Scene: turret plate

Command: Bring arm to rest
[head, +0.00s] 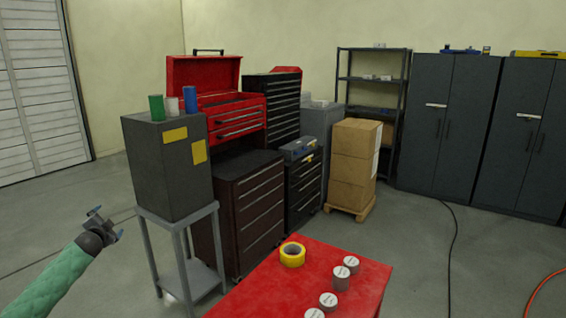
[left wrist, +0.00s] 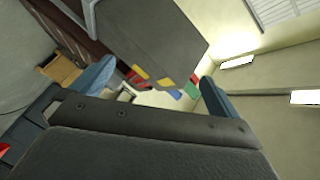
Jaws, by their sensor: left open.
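My left arm, in a green sleeve, comes in from the lower left of the head view. Its gripper (head: 107,222) is open and empty, in free air to the left of the grey stand. In the left wrist view the two blue-grey fingers (left wrist: 152,85) stand wide apart with nothing between them. Behind them the dark box with yellow labels (left wrist: 150,40) shows tilted, some way off. My right gripper does not show in either view.
A dark grey box (head: 165,168) stands on a grey stand (head: 181,240), with green, white and blue cylinders on top. A red table (head: 262,290) at the front holds yellow tape (head: 292,254) and several grey cylinders. Tool cabinets (head: 250,205) stand behind. The floor at left is clear.

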